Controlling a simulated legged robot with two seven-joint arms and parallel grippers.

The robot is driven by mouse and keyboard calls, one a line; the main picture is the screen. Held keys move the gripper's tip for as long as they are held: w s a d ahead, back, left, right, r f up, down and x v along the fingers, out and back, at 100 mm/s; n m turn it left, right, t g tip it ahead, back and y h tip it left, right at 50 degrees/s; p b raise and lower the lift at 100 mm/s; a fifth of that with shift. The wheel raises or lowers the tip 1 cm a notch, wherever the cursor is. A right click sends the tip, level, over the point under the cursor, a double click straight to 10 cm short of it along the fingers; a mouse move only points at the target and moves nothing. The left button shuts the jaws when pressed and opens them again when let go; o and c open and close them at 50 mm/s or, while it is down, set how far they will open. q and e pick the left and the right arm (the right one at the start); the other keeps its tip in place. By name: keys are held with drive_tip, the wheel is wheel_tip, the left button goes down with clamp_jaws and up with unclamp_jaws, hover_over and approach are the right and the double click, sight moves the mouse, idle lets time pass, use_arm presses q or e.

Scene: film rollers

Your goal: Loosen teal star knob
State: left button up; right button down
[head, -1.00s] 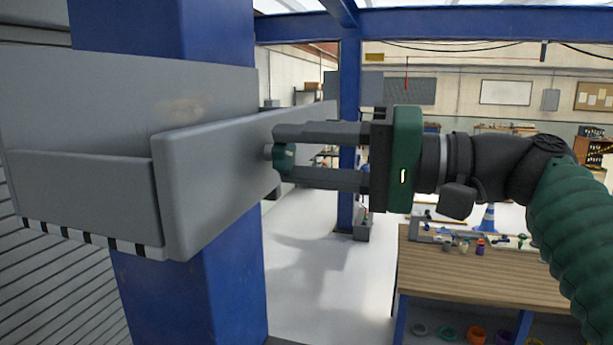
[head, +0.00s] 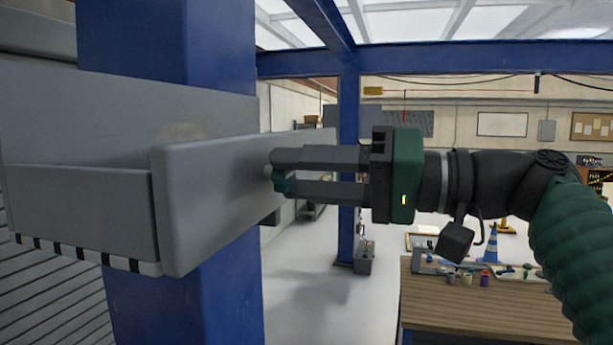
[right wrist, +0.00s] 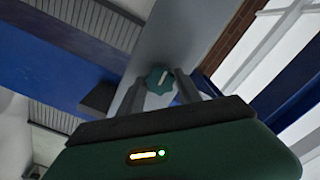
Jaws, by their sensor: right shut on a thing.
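The teal star knob (head: 280,180) sits on the side face of the grey metal block, near its right end. My right gripper (head: 282,172) reaches in from the right, with its two dark fingers around the knob. In the right wrist view the knob (right wrist: 158,79) shows its lobed star shape and a pale line on its face, between the two fingers (right wrist: 160,90). The gripper is shut on the knob. In the head view the fingers hide part of the knob. My left gripper is not in view.
The grey block (head: 215,215) is mounted across a blue post (head: 190,300). A wooden workbench (head: 480,312) with small parts stands at the lower right. A blue cone (head: 490,246) stands behind it. Open floor lies between post and bench.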

drive_tip(key=shift+f, duration=0.15)
drive_tip(key=c, duration=1.2)
unclamp_jaws()
drive_tip(key=shift+o, duration=1.4)
drive_tip(key=shift+w+a, duration=0.15)
drive_tip(key=shift+o, duration=0.5)
drive_tip(key=shift+w+a, duration=0.15)
drive_tip(key=shift+a, duration=0.1)
drive_tip(key=shift+s+d, duration=0.15)
drive_tip(key=shift+s, duration=0.05)
drive_tip(key=v, duration=1.6)
drive_tip(key=shift+w+d+b, duration=0.2)
drive_tip(key=shift+d+b, duration=0.1)
drive_tip(key=shift+d, duration=0.1)
drive_tip(key=shift+a, duration=0.15)
